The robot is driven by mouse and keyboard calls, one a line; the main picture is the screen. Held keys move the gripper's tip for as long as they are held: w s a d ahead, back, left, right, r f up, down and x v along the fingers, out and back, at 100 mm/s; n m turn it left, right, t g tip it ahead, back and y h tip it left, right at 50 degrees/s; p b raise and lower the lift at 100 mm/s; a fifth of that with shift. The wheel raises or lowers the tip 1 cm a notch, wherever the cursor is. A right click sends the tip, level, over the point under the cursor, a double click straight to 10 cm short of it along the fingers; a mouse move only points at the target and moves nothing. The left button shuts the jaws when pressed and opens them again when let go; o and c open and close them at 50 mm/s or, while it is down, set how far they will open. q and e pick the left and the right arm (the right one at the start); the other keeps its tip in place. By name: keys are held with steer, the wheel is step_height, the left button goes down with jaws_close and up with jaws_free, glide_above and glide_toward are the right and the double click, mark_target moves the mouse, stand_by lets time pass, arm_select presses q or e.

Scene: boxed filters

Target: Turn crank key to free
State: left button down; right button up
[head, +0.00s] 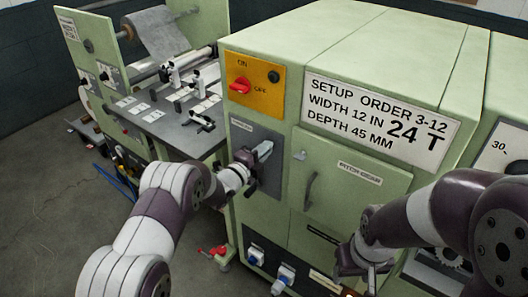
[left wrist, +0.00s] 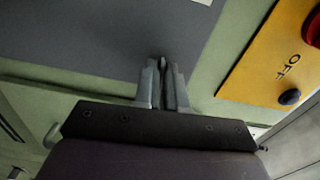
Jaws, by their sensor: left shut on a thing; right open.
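My left gripper (head: 260,156) is at the dark grey panel (head: 242,130) on the front of the green machine. In the left wrist view its two grey fingers (left wrist: 161,82) are closed on a thin dark piece (left wrist: 162,64), which I take to be the crank key. Most of the key is hidden by the fingers, so its angle and any "free" mark cannot be read. My right gripper (head: 371,278) is open, low in front of the machine near the bottom edge of the head view, and only partly visible.
A yellow switch plate (head: 254,92) with a red ON/OFF knob (head: 240,86) is above the grey panel. A door with a handle (head: 311,190) is to the right, below the setup order sign (head: 380,118). Blue-and-white connectors (head: 284,279) are low down.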

arm_select(q)
steer(key=shift+f+n+b, duration=0.1)
steer(key=shift+n+b, duration=2.45)
steer(key=shift+n, duration=6.05)
steer(key=c, duration=1.3)
jaws_free()
steer(key=shift+a, duration=0.1)
steer(key=b+v, duration=0.1)
steer(key=v, duration=1.1)
steer(key=shift+s+a, duration=0.1)
steer(key=shift+s, duration=0.2)
